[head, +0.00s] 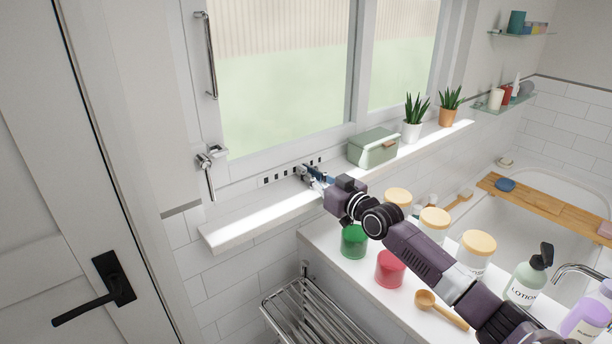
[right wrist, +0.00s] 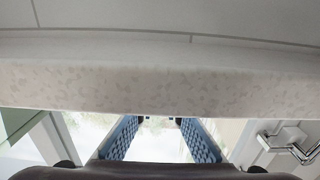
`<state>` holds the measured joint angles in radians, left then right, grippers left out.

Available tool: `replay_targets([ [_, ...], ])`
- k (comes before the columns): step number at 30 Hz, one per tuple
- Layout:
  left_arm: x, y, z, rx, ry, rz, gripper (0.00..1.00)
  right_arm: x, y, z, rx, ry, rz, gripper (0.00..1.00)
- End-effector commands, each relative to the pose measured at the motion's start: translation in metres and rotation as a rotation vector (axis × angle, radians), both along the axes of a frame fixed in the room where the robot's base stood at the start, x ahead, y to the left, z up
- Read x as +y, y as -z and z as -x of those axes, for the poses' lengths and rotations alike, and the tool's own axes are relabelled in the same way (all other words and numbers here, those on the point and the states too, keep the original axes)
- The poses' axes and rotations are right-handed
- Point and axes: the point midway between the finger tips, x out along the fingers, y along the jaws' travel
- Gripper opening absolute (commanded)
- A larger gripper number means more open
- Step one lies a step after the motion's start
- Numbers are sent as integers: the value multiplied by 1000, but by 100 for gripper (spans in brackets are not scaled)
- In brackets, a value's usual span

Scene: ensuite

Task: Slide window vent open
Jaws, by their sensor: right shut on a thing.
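The window vent (head: 268,180) is a narrow white strip with a row of small dark slots, low on the window frame just above the sill. My right gripper (head: 308,175) reaches over the sill to the vent and is shut on it near its middle, covering part of the slot row. The gripped part is hidden in the head view. The right wrist view shows the two blue finger pads (right wrist: 161,138) with a pale gap between them; the vent's slots cannot be made out there. My left gripper is not in view.
The white sill (head: 245,222) holds a green box (head: 372,148) and two potted plants (head: 413,118) right of the gripper. A window handle (head: 207,175) hangs at the left. Jars and bottles (head: 390,268) stand on the counter under my right arm. A towel rack (head: 310,315) is below.

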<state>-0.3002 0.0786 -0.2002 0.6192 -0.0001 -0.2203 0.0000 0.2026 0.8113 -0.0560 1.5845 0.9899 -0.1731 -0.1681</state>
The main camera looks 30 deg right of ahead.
Motion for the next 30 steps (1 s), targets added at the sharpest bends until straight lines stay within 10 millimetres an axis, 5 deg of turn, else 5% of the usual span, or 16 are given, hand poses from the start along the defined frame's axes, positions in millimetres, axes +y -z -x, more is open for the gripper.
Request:
replay_targets([
  [6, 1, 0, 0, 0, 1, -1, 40, 0, 0, 0, 0, 0, -1, 28],
  [17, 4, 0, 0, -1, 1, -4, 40, 0, 1, 4, 1, 0, -1, 28],
  [30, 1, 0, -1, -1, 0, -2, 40, -4, 2, 63, 5, -1, 1, 28],
])
